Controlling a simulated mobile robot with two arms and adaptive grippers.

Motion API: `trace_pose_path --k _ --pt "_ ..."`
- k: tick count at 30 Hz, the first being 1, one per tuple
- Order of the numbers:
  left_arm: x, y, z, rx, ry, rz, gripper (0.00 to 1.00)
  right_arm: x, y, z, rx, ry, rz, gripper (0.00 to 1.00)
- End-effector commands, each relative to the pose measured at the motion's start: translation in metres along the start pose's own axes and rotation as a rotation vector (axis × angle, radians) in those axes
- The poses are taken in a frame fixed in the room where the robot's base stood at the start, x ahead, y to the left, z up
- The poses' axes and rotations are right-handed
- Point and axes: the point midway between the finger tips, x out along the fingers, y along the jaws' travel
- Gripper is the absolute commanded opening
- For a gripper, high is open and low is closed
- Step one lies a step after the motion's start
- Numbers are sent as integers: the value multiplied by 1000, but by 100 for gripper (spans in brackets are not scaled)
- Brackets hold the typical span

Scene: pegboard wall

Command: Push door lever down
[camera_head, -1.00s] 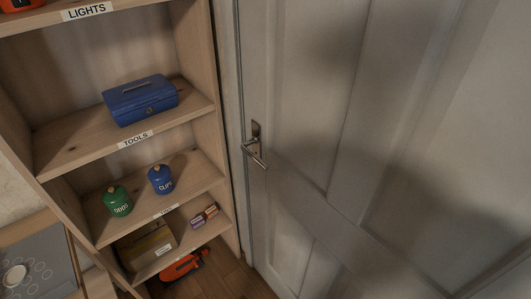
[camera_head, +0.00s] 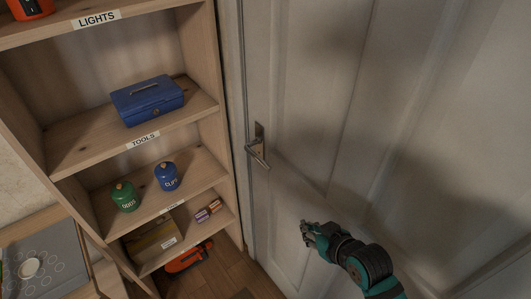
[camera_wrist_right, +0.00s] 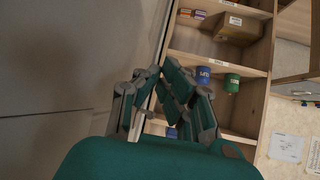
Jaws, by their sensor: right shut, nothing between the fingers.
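The metal door lever (camera_head: 257,153) sits on a tall plate near the left edge of the white door (camera_head: 300,130). The lever slants down to the right. My right gripper (camera_head: 306,232) is in front of the door, below and to the right of the lever, and apart from it. It is shut and empty. My left gripper is not in view.
A wooden shelf unit (camera_head: 222,120) stands left of the door. It holds a blue toolbox (camera_head: 148,99), a green canister (camera_head: 125,196), a blue canister (camera_head: 168,177) and small boxes (camera_head: 208,210). An orange item (camera_head: 188,257) lies at floor level. The space before the lever is clear.

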Motion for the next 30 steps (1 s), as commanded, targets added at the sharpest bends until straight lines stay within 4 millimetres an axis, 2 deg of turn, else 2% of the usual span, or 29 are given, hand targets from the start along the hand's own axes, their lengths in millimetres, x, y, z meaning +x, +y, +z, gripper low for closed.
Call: trace_pose_path --k 1,3,6,10,12,15,24,30 --pt "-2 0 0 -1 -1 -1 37 -4 -3 -34 -34 88 -23 0" --pt "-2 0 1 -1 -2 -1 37 -7 -8 -76 -72 213 -58 0" --pt "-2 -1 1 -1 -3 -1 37 -10 -12 -120 -106 361 -96 0" --pt "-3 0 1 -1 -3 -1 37 -15 -13 -159 -130 499 -127 0" --pt "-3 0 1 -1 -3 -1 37 -18 -13 -170 -136 542 -135 0" --pt "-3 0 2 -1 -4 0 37 -19 -14 -177 -138 569 -140 0" --pt "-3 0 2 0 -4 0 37 -19 -14 -178 -137 569 -140 0" --pt "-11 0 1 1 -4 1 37 -5 -17 -189 -135 569 -140 0"
